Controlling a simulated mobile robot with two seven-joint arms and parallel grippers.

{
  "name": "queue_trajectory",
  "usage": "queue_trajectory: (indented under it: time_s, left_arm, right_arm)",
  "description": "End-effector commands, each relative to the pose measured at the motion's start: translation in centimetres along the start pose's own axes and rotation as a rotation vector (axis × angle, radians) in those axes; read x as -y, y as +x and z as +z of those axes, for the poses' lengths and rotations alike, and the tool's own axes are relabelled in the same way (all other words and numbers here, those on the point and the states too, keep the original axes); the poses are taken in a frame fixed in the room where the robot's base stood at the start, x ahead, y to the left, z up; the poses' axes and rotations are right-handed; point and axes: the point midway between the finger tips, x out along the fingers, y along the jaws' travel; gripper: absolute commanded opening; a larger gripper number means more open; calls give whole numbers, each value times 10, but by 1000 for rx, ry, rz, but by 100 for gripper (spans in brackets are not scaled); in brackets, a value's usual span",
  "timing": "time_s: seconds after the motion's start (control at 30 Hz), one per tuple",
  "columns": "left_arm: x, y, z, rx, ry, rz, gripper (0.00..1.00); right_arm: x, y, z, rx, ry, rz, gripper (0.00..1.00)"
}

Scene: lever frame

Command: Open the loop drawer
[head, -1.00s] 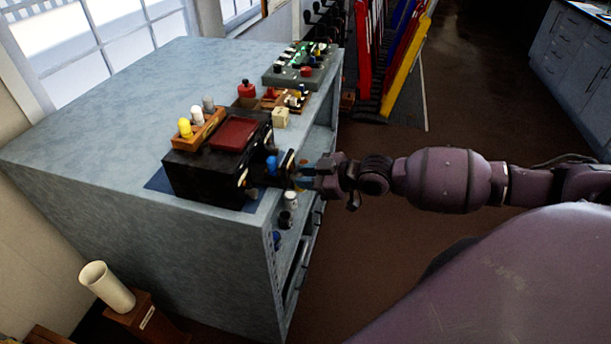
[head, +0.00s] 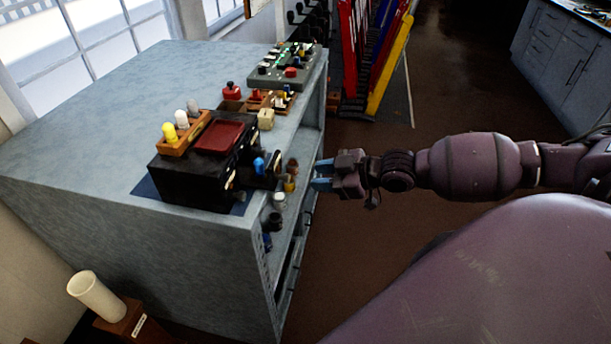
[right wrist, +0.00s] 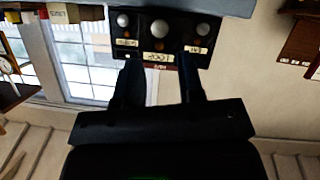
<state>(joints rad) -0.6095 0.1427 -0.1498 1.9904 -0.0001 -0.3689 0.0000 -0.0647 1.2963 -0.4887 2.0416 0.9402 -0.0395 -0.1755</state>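The black box (head: 185,184) with a dark red top panel stands on the near right corner of the grey cabinet. A dark part with a blue knob (head: 259,164) juts from its right side, perhaps a drawer standing out; I cannot tell how far. In the right wrist view the box front (right wrist: 160,38) shows pale and brown knobs and several labels; the middle label (right wrist: 157,57) appears upside down and seems to read LOOP. My right gripper (head: 322,176) is open and empty, apart from the box on its right. Its two fingers (right wrist: 160,70) are spread below the middle label. My left gripper is not in view.
A wooden rack with yellow, white and grey pegs (head: 184,133) sits on the box. A grey panel with knobs (head: 282,70) stands farther back on the cabinet top (head: 120,90). Small knobs (head: 278,200) stand on the shelf below. The floor (head: 350,250) right of the cabinet is clear.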

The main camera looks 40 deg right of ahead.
Motion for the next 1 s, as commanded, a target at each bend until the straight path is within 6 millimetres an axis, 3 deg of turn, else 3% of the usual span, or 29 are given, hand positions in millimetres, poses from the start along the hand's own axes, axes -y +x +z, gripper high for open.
queue_trajectory:
  time_s: [0.1, 0.33, 1.0]
  left_arm:
    - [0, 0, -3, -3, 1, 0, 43]
    - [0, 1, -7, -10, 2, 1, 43]
    - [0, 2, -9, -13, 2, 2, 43]
  right_arm:
    - [0, -17, 0, 3, -1, -1, 35]
    - [0, -34, 0, 1, -1, 0, 35]
    - [0, -36, 0, -1, 0, 0, 35]
